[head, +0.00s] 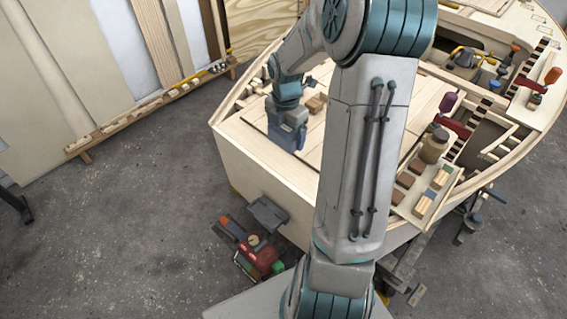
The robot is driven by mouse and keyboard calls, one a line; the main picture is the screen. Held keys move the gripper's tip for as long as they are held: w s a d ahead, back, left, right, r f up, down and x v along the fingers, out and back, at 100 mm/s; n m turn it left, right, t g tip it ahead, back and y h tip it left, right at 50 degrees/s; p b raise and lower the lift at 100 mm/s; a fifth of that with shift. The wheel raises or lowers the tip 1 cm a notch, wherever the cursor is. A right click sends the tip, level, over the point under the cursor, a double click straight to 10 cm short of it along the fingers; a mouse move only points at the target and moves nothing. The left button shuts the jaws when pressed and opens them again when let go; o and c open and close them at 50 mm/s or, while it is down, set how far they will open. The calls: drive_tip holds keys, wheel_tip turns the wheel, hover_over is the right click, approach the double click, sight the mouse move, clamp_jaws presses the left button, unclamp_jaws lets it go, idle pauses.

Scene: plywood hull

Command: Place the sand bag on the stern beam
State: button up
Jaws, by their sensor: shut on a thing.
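My gripper (288,137) hangs at the end of my bent arm, over the pale plank deck at the near left end of the plywood hull. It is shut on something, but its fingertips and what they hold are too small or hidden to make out. A small brown, block-like thing (315,104) shows just right of my wrist, over the planks. I cannot tell whether it is the sand bag. The hull's near end has a pale top edge (245,150), and I cannot tell which part is the stern beam. My arm hides part of the deck.
Right of my arm, a ledge holds a brown jar (433,147) and several small blocks (424,203). Clamps and tools crowd the far right. A red tool (262,258) lies on the grey floor below the hull. Panels (80,70) lean at the left. The floor between is open.

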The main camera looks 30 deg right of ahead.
sight(286, 164)
wheel_tip(286, 164, down, 10)
drive_tip(key=shift+r, duration=0.25)
idle(0.3)
drive_tip(key=shift+f, duration=0.15)
drive_tip(key=o, duration=1.2)
